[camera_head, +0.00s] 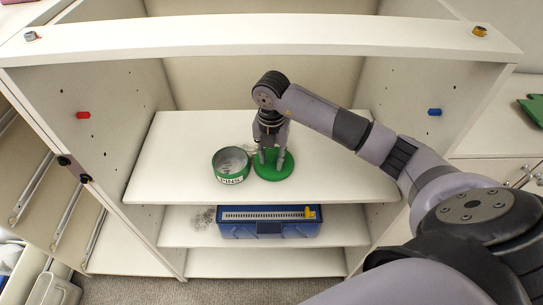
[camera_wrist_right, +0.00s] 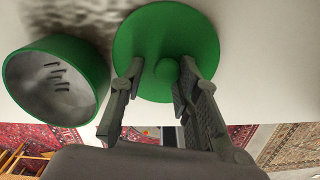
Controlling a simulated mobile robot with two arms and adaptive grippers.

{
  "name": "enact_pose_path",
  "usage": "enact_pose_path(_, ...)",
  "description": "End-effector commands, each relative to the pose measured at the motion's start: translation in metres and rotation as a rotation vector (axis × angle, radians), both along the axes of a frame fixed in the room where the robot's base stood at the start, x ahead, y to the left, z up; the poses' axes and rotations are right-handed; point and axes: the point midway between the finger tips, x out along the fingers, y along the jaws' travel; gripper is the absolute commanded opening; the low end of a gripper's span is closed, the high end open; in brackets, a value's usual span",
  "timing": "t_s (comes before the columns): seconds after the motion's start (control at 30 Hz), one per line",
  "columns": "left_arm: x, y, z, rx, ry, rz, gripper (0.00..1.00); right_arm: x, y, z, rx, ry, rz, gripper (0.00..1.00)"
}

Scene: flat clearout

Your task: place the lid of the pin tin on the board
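The lid, a flat green disc with a round green knob (camera_head: 274,172), lies on the upper shelf board (camera_head: 170,150); in the right wrist view it fills the top middle (camera_wrist_right: 205,45). The open green tin marked PINS (camera_head: 231,165) stands just left of it; the wrist view shows a few pins inside its grey interior (camera_wrist_right: 50,80). My right gripper (camera_head: 271,156) points down over the lid. Its fingers (camera_wrist_right: 161,67) are apart on either side of the knob, with a gap visible on the left. My left gripper is not in view.
Cabinet side walls and a top front rail (camera_head: 260,30) frame the shelf. A blue case (camera_head: 268,228) and a small grey scatter (camera_head: 203,219) lie on the shelf below. The upper shelf's left part is clear. A green item (camera_head: 533,108) lies far right.

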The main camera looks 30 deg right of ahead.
Motion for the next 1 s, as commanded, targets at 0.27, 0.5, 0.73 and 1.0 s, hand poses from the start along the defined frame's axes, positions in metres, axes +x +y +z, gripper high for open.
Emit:
enact_pose_path(0.27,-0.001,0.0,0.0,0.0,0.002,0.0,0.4,-0.001,0.0,-0.001,-0.001,0.003,0.0,0.38)
enact_pose_path(0.5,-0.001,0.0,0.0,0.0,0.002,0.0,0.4,0.0,0.0,0.011,-0.001,-0.001,0.0,0.38)
enact_pose_path(0.73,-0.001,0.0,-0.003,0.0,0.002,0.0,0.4,0.001,0.0,0.058,-0.001,-0.004,0.0,0.38)
enact_pose_path(1.0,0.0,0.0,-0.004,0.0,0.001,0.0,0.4,0.0,0.0,0.109,-0.001,-0.001,0.0,0.38)
